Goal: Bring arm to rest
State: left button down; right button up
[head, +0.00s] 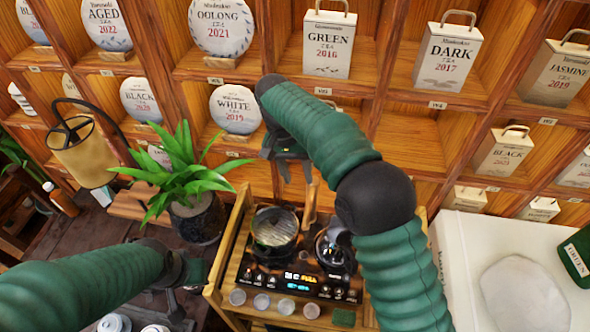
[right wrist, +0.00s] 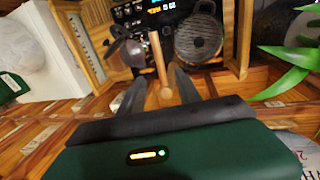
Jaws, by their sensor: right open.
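My right arm reaches up across the middle of the head view. Its gripper (head: 288,172) points down in front of the shelf wall, above the back of the stove stand. It is open, and its two fingers (right wrist: 158,90) show apart and empty in the right wrist view. A wooden handle (right wrist: 158,62) lines up with the gap there; I cannot tell how far below the fingers it is. The handle also shows in the head view (head: 311,203). My left arm comes in at the lower left. Its gripper (head: 180,290) is small and dark, and its jaws are unclear.
A wooden stand (head: 226,245) holds a cooker with a lit display (head: 298,282), a grated pot (head: 275,228) and a glass kettle (head: 333,250). A potted plant (head: 197,220) stands left. Cubbies hold tea cakes and boxes. A white box (head: 460,240) stands right.

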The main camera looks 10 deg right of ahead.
jog(key=r, duration=0.3)
jog(key=shift+w+a, duration=0.15)
jog(key=shift+a, duration=0.2)
jog(key=s+d+f+n+t+y+b, duration=0.1)
jog(key=s+d+f+b, duration=0.2)
jog(key=s+d+f, duration=0.4)
jog(key=s+d+f+n+t+y+b, duration=0.1)
jog(key=s+d+f+n+t+b, duration=0.1)
jog(key=s+d+f+b, duration=0.2)
jog(key=s+d+f, duration=0.3)
jog(key=s+f, duration=0.4)
jog(key=s, duration=0.3)
jog(key=shift+s+f, duration=0.25)
jog(key=shift+s, duration=0.05)
jog(key=shift+s+d, duration=0.1)
jog(key=shift+d, duration=0.15)
jog(key=shift+a, duration=0.1)
